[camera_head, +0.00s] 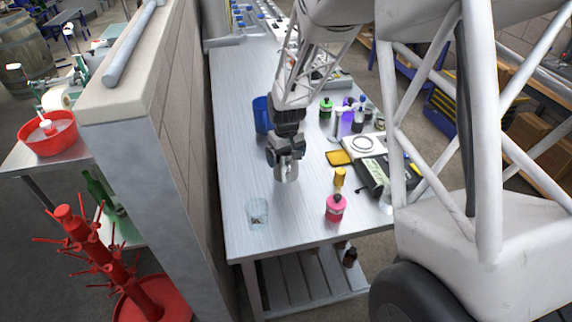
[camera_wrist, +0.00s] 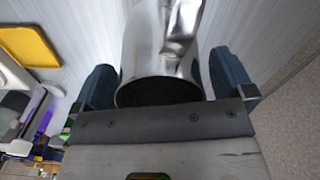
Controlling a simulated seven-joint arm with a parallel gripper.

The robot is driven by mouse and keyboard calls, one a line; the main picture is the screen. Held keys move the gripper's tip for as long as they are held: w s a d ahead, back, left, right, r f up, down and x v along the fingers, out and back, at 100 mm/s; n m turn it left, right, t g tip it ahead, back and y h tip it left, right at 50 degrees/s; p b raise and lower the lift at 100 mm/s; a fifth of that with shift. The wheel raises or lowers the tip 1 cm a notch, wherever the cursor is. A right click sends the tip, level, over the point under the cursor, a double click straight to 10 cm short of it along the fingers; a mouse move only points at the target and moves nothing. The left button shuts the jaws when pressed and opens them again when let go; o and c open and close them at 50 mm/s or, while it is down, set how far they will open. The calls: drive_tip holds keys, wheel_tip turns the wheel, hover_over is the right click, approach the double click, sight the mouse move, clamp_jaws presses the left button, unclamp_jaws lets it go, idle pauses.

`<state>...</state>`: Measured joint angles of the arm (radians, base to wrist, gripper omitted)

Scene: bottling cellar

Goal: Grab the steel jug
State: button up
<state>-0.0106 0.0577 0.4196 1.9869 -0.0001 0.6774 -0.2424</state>
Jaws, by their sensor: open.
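The shiny steel jug (camera_wrist: 158,50) stands between the two dark fingers of my gripper (camera_wrist: 160,88) in the wrist view. A finger is on each side of it, with a narrow gap showing at the sides, and the jug's dark opening faces the gripper's palm. In the head view the jug (camera_head: 287,172) is partly hidden under my gripper (camera_head: 285,155), over the steel table. My gripper is open around the jug. Its base is out of the wrist view.
On the steel table (camera_head: 240,170), a blue container (camera_head: 262,114) stands behind my gripper. A clear glass (camera_head: 257,213) is at front left, a pink bottle (camera_head: 335,207) at front right. A yellow cylinder (camera_head: 339,177) and yellow tray (camera_head: 338,158) lie right. A wall (camera_head: 170,120) borders the left.

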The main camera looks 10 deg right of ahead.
idle(0.3)
drive_tip(key=c, duration=1)
drive_tip(key=shift+r, duration=0.35)
drive_tip(key=shift+c, duration=0.2)
drive_tip(key=s+r, duration=0.4)
drive_tip(key=s, duration=1.1)
drive_tip(key=shift+s+r, duration=0.2)
drive_tip(key=shift+s, duration=0.15)
idle(0.5)
drive_tip(key=shift+s+d, duration=0.1)
idle(0.7)
